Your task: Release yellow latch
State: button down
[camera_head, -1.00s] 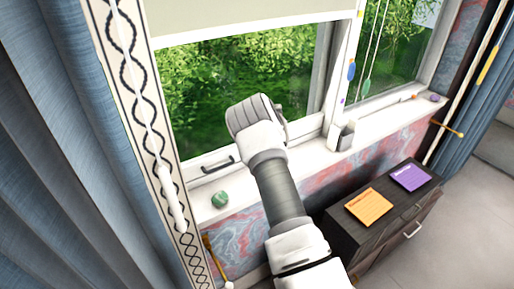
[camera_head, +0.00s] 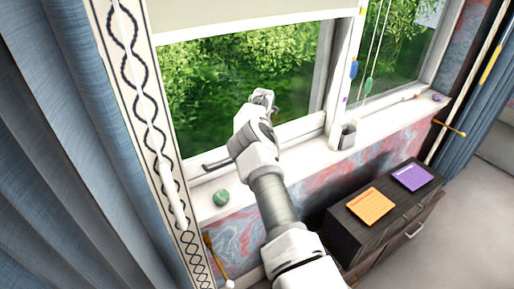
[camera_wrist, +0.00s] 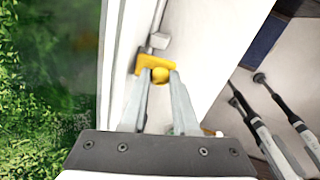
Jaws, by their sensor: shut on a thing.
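The yellow latch (camera_wrist: 150,63) shows in the wrist view on the white window frame, with a rounded yellow knob at its lower end. My gripper's two fingers (camera_wrist: 161,88) reach up to it and are shut on the knob, one finger on each side. A grey metal rod runs up from the latch. In the head view my gripper (camera_head: 262,98) is in front of the window, above the sill. The latch cannot be made out there.
A green lump (camera_head: 221,197) and a grey cup (camera_head: 347,136) stand on the white sill. A dark cabinet (camera_head: 385,238) with an orange pad (camera_head: 370,204) and a purple pad (camera_head: 412,177) is at right. Blue curtains (camera_head: 60,150) hang at left.

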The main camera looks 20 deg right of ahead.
jog(key=shift+w+r+g, duration=0.15)
jog(key=shift+g, duration=0.15)
dwell(0.5)
dwell(0.3)
jog(key=c, duration=0.7)
grip_release()
jog(key=r, duration=0.5)
jog(key=s+r, duration=0.1)
jog(key=r, duration=0.5)
jog(key=s+r+b, duration=0.1)
jog(key=r, duration=0.5)
jog(key=shift+d+r, duration=0.15)
jog(key=shift+r, duration=0.05)
